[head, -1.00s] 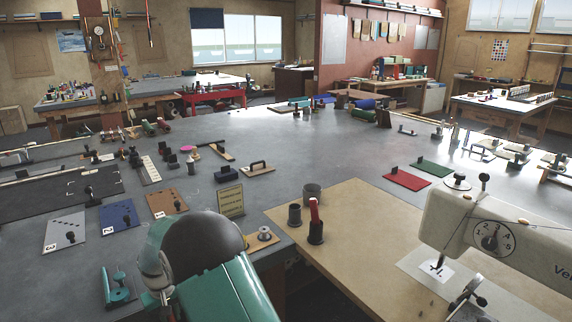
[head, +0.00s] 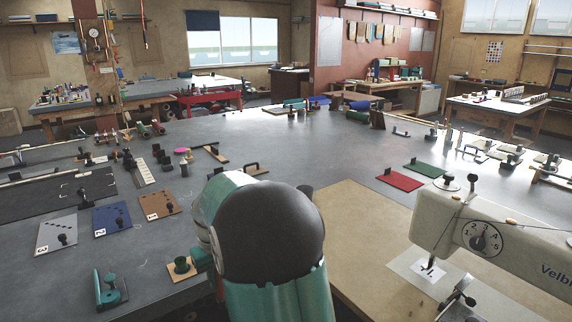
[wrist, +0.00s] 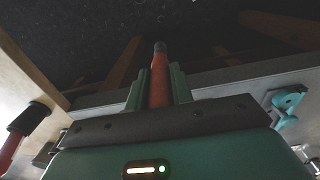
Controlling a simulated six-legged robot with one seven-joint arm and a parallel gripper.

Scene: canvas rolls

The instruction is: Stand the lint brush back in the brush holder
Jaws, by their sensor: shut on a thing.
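My gripper (wrist: 159,80) shows in the wrist view, its two green fingers closed on a red-orange handle with a dark tip, which I take to be the lint brush (wrist: 159,92). The brush points away from the camera, over a dark floor and the grey table edge. A dark cup (wrist: 27,118) with a red handle in it stands on the pale board at the left of that view, apart from my gripper. I cannot tell whether it is the brush holder. In the head view my own arm hides the gripper, brush and cups.
A sewing machine (head: 480,238) stands at the right on the pale wooden board (head: 360,250). A teal tape stand (head: 110,290) and a green spool on a wooden tile (head: 181,266) are at the front left. Red (head: 399,180) and green plates lie behind. The middle of the grey table is clear.

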